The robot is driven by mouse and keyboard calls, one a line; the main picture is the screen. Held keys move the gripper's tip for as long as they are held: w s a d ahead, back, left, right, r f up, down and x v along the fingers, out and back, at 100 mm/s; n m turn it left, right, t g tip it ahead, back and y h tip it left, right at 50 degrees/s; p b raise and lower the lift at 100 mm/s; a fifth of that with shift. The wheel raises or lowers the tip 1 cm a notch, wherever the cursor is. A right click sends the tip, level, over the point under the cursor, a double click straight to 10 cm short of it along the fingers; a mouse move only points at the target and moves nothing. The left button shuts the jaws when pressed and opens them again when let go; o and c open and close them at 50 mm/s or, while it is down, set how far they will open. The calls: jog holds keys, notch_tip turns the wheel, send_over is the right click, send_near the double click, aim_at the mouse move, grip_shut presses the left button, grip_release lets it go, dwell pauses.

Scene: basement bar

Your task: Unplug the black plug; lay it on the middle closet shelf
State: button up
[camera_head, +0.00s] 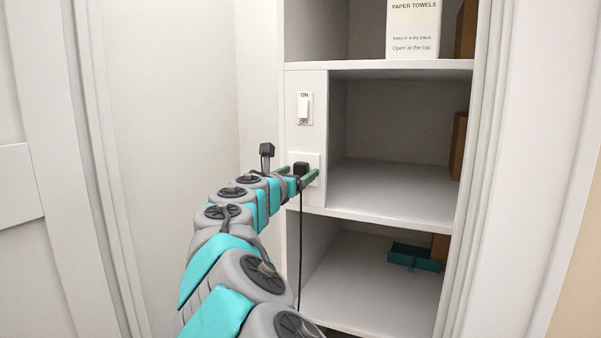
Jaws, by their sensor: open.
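The black plug (301,168) sits at the white outlet plate (314,158) on the panel left of the middle shelf. Its black cord (300,245) hangs straight down past the lower shelf. My gripper (306,175) is at the plug with its green fingers apart, one on each side of it. I cannot tell whether the fingers touch the plug. My arm comes up from the bottom of the view and hides part of the panel. The middle closet shelf (395,190) is bare in its open middle.
A switch (304,108) marked ON and OFF is above the outlet. A paper towels box (413,28) stands on the upper shelf. A brown object (458,145) is at the middle shelf's right wall. A teal item (413,257) lies on the lower shelf.

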jog(key=shift+r+p, duration=0.1)
jog(key=shift+p, duration=0.4)
jog(key=shift+c, duration=0.2)
grip_shut()
dwell(0.6)
jog(key=p+v, duration=0.2)
jog(key=v, duration=0.4)
dwell(1.4)
